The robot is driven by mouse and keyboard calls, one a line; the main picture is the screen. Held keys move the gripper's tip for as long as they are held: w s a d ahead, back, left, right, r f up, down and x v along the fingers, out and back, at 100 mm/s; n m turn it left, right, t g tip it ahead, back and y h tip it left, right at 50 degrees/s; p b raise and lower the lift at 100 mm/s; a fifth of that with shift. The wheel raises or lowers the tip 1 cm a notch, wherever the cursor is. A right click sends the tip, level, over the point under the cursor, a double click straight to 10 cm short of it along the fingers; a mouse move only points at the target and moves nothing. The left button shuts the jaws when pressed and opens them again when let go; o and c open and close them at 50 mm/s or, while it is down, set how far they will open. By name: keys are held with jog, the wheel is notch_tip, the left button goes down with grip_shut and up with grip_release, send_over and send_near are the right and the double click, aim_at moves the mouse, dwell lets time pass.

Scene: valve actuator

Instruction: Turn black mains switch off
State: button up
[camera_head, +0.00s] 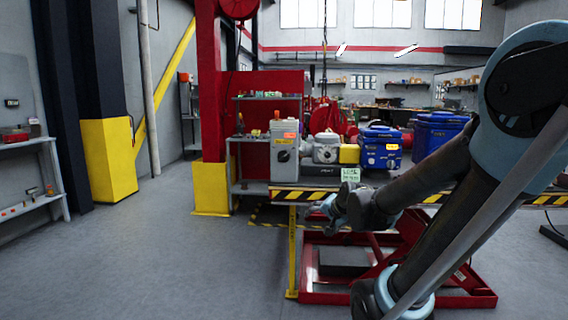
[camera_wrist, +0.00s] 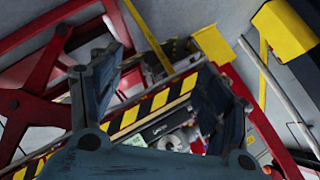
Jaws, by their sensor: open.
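A grey switch box (camera_head: 285,145) with an orange label stands at the left end of the striped table. A small dark knob (camera_head: 283,156) on its front looks like the black mains switch; its setting is too small to read. My gripper (camera_head: 328,207) is low in front of the table's edge, to the right of and below the box, apart from it. In the wrist view my gripper (camera_wrist: 160,75) has its two fingers spread with nothing between them. The switch cannot be made out in the wrist view.
Beside the box stand a grey and yellow actuator (camera_head: 326,149) and a blue machine (camera_head: 380,149). A green-white sign (camera_head: 350,174) is at the hazard-striped table edge (camera_head: 440,198). A red lift frame (camera_head: 330,297) is below. A yellow-based column (camera_head: 211,188) stands left; the left floor is clear.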

jog(key=w+a+r+m+t+y, duration=0.2)
jog(key=w+a+r+m+t, duration=0.3)
jog(key=w, duration=0.3)
jog(key=m+t, duration=0.6)
jog(key=m, duration=0.7)
send_near(284, 158)
jog(key=shift+h, duration=0.4)
jog(key=x, duration=0.9)
jog(key=shift+s+a+r, duration=0.1)
jog(key=shift+s+a, duration=0.05)
jog(key=shift+a, duration=0.2)
jog(key=shift+c, duration=0.2)
jog(key=c, duration=1)
jog(key=shift+d, duration=0.1)
